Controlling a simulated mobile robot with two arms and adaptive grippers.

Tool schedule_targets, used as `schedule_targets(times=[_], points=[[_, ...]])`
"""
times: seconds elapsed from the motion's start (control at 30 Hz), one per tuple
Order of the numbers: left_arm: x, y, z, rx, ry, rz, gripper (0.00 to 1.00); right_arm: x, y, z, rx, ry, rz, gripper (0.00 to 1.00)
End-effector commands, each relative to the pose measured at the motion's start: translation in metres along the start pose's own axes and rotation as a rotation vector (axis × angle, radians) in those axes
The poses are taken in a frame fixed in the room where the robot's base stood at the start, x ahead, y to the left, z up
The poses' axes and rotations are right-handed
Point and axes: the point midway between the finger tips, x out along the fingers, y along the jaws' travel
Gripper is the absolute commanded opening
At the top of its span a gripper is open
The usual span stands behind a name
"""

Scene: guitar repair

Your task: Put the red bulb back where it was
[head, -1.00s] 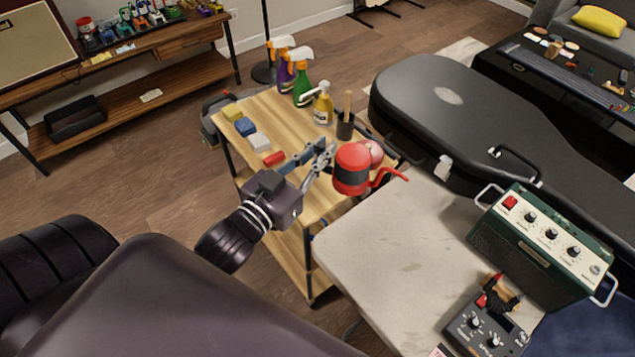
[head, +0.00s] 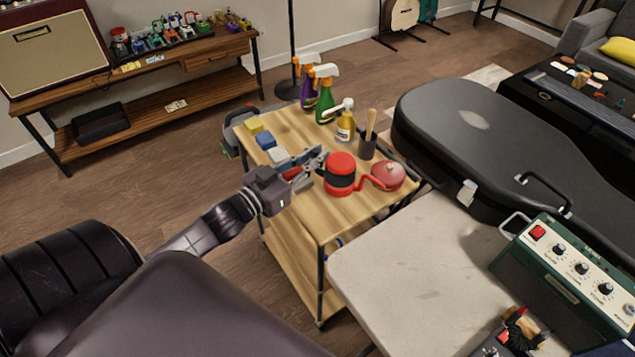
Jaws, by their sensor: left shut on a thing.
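The red bulb (head: 341,172) has a black band around its middle and a curved red spout on its right side. My left gripper (head: 318,165) reaches in from the left and is shut on the bulb's left side; the fingertips are partly hidden by it. The bulb is upright over the wooden cart top (head: 345,212), low at its right part. I cannot tell whether its base touches the wood. A round pinkish-red object (head: 389,176) sits just to its right, by the spout's tip. My right gripper is out of view.
Spray bottles (head: 324,101), a yellow bottle (head: 345,125) and a dark cup with a wooden handle (head: 367,148) stand behind the bulb. Colored blocks (head: 266,140) lie at the left. A black guitar case (head: 470,130) and pale table (head: 430,270) are to the right.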

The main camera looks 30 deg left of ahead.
Motion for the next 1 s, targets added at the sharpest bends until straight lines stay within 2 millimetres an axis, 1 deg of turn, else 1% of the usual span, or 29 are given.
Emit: schedule_targets(times=[0.03,0.13,0.2,0.37,0.53,0.63,0.97,1.0], points=[[0.001,-0.001,0.013,-0.005,0.002,-0.003,0.00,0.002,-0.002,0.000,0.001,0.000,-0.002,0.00],[0.000,0.000,0.032,-0.004,0.002,-0.001,0.00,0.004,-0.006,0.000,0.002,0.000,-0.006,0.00],[0.001,-0.001,0.040,-0.002,0.003,-0.001,0.00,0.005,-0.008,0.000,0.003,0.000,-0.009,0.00],[0.001,0.000,0.053,-0.002,0.002,0.000,0.00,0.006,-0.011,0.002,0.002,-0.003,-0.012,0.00],[0.001,-0.001,0.078,-0.002,0.002,-0.001,0.00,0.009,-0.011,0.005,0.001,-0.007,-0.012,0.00],[0.001,-0.001,0.084,-0.001,0.004,0.001,0.00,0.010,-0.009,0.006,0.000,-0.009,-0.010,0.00],[0.000,0.000,0.087,0.000,0.003,0.001,0.00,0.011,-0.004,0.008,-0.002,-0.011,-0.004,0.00],[0.000,-0.001,0.088,0.000,0.001,0.001,0.12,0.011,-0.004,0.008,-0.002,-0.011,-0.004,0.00]])
